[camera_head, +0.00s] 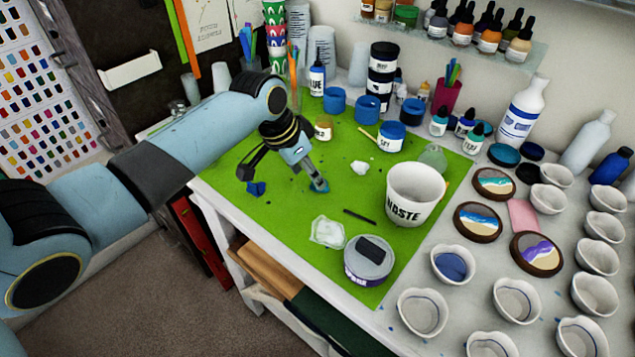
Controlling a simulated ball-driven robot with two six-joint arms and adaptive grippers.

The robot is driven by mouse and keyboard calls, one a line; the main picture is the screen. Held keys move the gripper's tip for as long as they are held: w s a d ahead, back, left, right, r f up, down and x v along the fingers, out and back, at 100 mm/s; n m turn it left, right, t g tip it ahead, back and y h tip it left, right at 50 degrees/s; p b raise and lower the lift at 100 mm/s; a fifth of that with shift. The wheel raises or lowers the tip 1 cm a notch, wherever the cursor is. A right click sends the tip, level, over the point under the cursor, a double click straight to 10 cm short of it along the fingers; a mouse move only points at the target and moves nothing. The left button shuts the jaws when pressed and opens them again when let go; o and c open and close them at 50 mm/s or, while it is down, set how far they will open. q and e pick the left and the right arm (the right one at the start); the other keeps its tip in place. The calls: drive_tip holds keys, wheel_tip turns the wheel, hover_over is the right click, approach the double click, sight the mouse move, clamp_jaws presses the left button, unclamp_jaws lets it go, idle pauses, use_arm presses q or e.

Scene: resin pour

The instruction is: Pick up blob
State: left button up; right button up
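My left gripper (284,181) hangs over the green mat with its two fingers spread wide. I see nothing held between them. Blue patches show at both fingertips; I cannot tell whether these are finger pads or pieces on the mat. A small white blob (360,167) lies on the mat to the right of the gripper, apart from it. A clear, pale, squarish blob (327,232) lies on the mat nearer the front. A pale green translucent rounded thing (433,157) is behind the waste cup. Which one is the task's blob is not certain. My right gripper is not in view.
The white waste cup (411,199) and a grey-lidded tub (368,262) stand on the mat's right side, with a dark stick (360,217) nearby. Blue tubs and bottles line the back. Several cups and round coasters fill the right table. Bare mat (290,215) lies around the gripper.

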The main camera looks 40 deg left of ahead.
sight(314, 187)
use_arm(q)
drive_tip(key=x, duration=0.3)
drive_tip(key=shift+w+d+f, duration=0.1)
drive_tip(key=shift+f, duration=0.05)
drive_tip(key=shift+c, duration=0.3)
drive_tip(key=c, duration=0.8)
drive_tip(key=shift+o, duration=0.2)
